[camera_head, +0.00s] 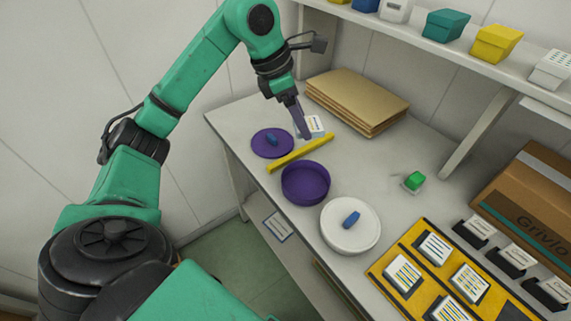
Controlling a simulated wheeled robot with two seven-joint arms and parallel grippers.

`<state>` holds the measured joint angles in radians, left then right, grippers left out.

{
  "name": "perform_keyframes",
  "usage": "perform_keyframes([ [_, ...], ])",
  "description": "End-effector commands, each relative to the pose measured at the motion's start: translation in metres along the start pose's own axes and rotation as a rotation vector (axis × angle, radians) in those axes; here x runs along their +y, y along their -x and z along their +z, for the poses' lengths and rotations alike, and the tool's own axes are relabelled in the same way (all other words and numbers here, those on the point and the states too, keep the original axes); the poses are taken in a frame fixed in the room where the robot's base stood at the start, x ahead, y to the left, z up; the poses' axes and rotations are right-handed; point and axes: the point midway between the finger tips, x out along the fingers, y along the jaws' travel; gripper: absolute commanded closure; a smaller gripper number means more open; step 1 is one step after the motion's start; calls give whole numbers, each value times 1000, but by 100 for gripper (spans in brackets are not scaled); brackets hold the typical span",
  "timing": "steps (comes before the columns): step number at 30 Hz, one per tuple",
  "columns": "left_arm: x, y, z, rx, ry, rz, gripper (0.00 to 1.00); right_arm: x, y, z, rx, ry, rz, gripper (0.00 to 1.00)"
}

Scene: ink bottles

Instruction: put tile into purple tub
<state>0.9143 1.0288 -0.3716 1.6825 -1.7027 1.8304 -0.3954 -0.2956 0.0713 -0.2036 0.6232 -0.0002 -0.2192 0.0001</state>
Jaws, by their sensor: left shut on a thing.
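The tile (315,124), a small white card with coloured stripes, is at the tip of my left gripper (303,128) near the back left of the table. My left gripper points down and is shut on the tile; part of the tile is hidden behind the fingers. I cannot tell whether the tile still touches the table. The purple tub (305,184) is open, round and looks empty, nearer the front edge than the gripper. My right gripper is not in view.
A yellow bar (300,153) lies between gripper and tub. A purple lid (265,150) with a blue knob lies to the left. A white lidded tub (349,244), green block (415,180), brown folders (358,97) and yellow tray (393,253) with striped tiles stand around. A shelf (420,37) overhangs the back.

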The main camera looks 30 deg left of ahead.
Motion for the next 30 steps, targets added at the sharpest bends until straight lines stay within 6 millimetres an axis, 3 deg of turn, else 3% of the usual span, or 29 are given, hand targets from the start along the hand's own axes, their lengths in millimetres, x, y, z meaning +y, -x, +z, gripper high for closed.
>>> perform_keyframes([
  [15, -2, -134, -57, 3, 1, -5, 87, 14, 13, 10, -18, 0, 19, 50],
  [24, -1, -179, -75, 1, 2, -3, 87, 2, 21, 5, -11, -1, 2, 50],
  [30, 0, -183, -76, 0, -1, 1, 87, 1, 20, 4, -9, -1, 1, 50],
])
